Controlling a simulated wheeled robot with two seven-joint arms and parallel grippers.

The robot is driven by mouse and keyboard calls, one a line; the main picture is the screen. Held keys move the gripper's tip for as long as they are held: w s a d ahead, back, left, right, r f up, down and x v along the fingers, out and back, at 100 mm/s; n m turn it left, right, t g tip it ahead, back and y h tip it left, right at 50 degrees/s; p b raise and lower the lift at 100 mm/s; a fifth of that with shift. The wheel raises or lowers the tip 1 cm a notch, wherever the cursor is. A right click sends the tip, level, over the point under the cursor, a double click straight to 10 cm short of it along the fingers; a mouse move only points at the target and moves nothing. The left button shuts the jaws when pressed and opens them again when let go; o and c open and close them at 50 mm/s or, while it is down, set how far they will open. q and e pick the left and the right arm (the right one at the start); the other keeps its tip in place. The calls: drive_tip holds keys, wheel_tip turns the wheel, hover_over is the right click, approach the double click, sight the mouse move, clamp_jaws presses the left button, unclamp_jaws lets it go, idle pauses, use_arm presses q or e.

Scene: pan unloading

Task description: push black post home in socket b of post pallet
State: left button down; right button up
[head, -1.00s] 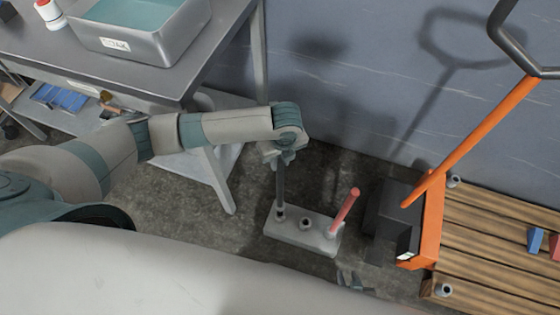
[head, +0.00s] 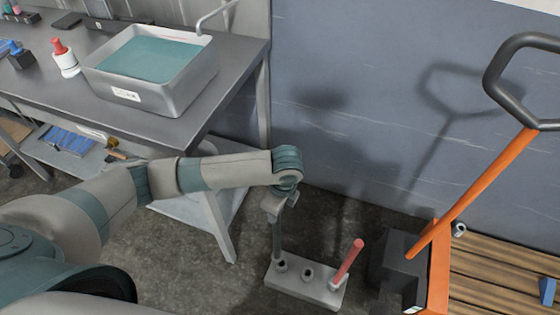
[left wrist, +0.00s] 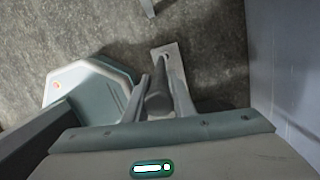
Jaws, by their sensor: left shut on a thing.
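The black post (head: 277,240) stands nearly upright at the leftmost socket of the grey post pallet (head: 310,290) on the floor. Its lower end meets the socket mouth; how deep it sits I cannot tell. My left gripper (head: 279,208) is shut on the post's upper part. In the left wrist view, the post (left wrist: 158,98) lies between the fingers of the left gripper (left wrist: 160,95), with the pallet (left wrist: 170,58) beyond. The middle socket (head: 307,274) is empty. A red post (head: 348,262) leans in the right socket. Socket letters are not readable. My right gripper is out of view.
An orange pallet truck (head: 440,255) with a dark housing stands close right of the post pallet, beside wooden slats (head: 500,270). A grey table (head: 150,118) with a water-filled basin (head: 185,90) stands at left. A blue-grey wall (head: 380,90) is behind.

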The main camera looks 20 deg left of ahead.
use_arm(q)
drive_tip(key=s+a+r+n, duration=0.2)
drive_tip(key=r+n, duration=0.3)
drive_tip(key=n, duration=0.5)
drive_tip(key=s+a+r+n+g+h, duration=0.1)
drive_tip(key=s+r+n, duration=0.3)
drive_tip(key=n, duration=0.6)
drive_tip(key=shift+s+a+r+g, duration=0.25)
drive_tip(key=shift+a+r+g, duration=0.1)
drive_tip(key=shift+a, duration=0.45)
drive_tip(key=shift+d, duration=0.15)
